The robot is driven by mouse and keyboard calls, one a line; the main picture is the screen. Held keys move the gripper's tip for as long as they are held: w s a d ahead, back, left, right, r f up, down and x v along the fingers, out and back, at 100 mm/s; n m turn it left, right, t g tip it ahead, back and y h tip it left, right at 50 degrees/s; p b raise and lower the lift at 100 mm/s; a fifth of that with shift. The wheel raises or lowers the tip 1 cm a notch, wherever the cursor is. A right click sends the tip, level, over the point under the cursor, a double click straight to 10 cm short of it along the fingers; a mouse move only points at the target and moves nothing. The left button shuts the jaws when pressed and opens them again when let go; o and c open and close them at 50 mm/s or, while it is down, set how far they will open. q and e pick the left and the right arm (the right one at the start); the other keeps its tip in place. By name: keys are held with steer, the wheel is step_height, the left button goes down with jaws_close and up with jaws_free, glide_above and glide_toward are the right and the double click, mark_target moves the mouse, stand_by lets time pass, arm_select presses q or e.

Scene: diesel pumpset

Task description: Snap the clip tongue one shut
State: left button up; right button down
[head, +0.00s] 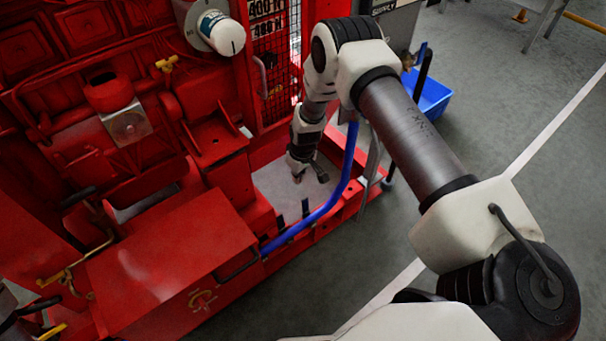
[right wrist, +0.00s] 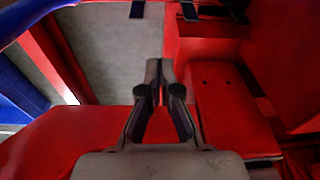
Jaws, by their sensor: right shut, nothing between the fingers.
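A blue hose (head: 326,207) runs down along the red base frame. Small black tabs (head: 305,208) stand beside it and look like the clip tongues; I cannot tell which is tongue one or whether any is snapped shut. Dark tabs also show at the top edge of the right wrist view (right wrist: 189,11). My right gripper (head: 308,176) points down over the grey plate inside the frame, behind the hose and apart from the tabs. In the right wrist view its fingers (right wrist: 158,75) are together and empty. My left gripper is out of view.
The red engine block (head: 120,120) and a red box cover (head: 170,262) fill the left. A mesh guard (head: 277,65) stands behind my right gripper. A blue bin (head: 432,98) sits on the floor behind my right arm.

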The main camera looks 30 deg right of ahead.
steer(key=t+b, duration=0.1)
steer(key=b, duration=0.6)
glide_above(305, 205)
steer(key=w, duration=0.4)
steer(key=s+x, duration=0.2)
steer(key=x, duration=0.5)
steer(key=b+x, duration=0.5)
steer(key=x, duration=0.6)
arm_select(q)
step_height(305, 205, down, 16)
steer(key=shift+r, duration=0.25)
arm_select(e)
steer(key=shift+m, duration=0.4)
steer(key=s, duration=0.2)
steer(key=s+d, duration=0.1)
steer(key=s, duration=0.1)
steer(key=shift+r, duration=0.4)
